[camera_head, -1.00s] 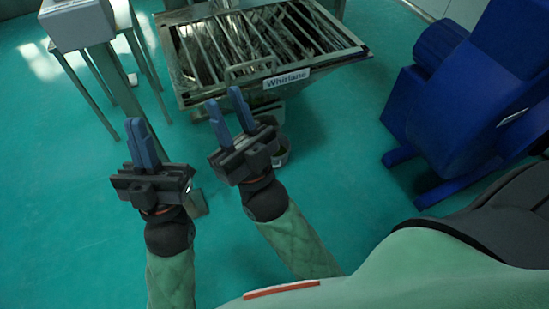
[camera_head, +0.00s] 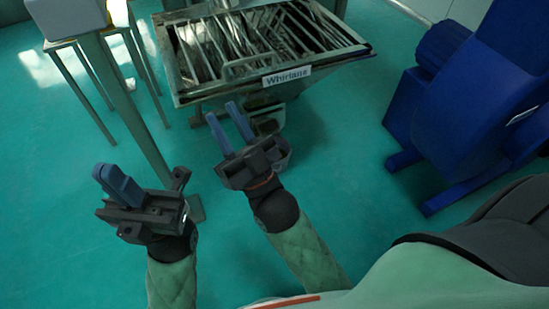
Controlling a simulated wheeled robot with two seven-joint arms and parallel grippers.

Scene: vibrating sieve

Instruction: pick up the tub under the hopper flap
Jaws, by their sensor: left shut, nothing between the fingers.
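The sieve hopper (camera_head: 290,86), a metal trough with a barred grate and a "Whirlane" label, stands at the top centre. My left gripper (camera_head: 104,172) is lower left, away from the hopper. Its blue fingers are together and point up and left, holding nothing.
A grey box on a post (camera_head: 70,17) and a metal-legged table (camera_head: 90,97) stand at the upper left. A large blue machine (camera_head: 455,110) stands on the right. Green floor (camera_head: 335,165) is clear between the hopper and the blue machine.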

